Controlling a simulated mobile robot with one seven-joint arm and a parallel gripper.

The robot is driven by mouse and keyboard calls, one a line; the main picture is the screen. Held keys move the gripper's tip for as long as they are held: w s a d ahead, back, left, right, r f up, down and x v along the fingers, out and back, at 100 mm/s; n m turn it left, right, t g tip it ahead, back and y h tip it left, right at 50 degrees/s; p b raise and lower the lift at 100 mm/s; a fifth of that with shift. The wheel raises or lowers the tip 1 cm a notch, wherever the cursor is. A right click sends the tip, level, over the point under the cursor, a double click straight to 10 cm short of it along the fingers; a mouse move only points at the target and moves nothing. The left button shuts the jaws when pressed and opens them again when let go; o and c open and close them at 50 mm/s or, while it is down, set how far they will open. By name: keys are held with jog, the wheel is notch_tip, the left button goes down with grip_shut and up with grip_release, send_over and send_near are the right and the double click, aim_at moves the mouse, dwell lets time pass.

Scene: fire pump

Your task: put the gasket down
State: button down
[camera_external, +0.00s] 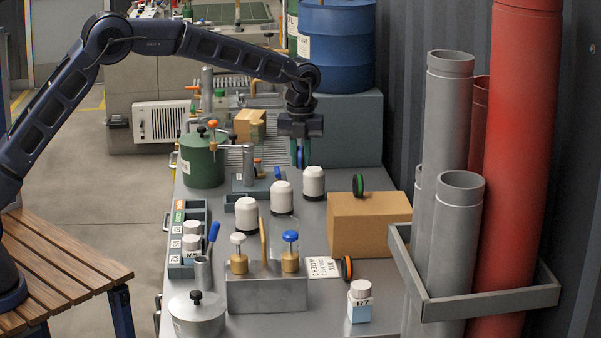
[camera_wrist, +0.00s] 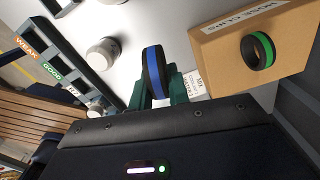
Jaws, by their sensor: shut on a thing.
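My gripper (camera_external: 300,158) is shut on a black ring with a blue band, the gasket. The gasket (camera_wrist: 155,72) stands on edge between the dark green fingertips in the wrist view. In the outside view the gasket (camera_external: 300,156) is small and partly hidden by the gripper. My gripper points down, over the far part of the grey bench (camera_external: 385,290), behind the white domed jars (camera_external: 313,182). I cannot tell its exact height. A similar green-banded ring (camera_external: 358,185) is at the cardboard box (camera_external: 370,225), and an orange-banded ring (camera_external: 347,268) stands near a paper note.
The wrist view shows the box (camera_wrist: 225,55) labelled "HOSE CLIPS". A labelled rack (camera_external: 189,238) lies along the bench's left side. A metal block (camera_external: 267,290) with plungers stands in front. A green canister (camera_external: 203,160) is to the left, and grey pipes (camera_external: 455,240) stand at right.

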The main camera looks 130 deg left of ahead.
jog(key=shift+w+r, duration=0.15)
jog(key=shift+r, duration=0.8)
jog(key=w+r+n, duration=0.1)
jog(key=w+r, duration=0.5)
jog(key=w, duration=0.2)
notch_tip(320, 180, up, 6)
jog(key=n, duration=0.2)
send_over(345, 207)
notch_tip(345, 207, down, 19)
jog(key=shift+d+f, duration=0.1)
jog(key=shift+f, duration=0.05)
jog(key=shift+f, duration=0.1)
jog(key=c, duration=1.3)
grip_release()
jog(key=shift+c, duration=0.2)
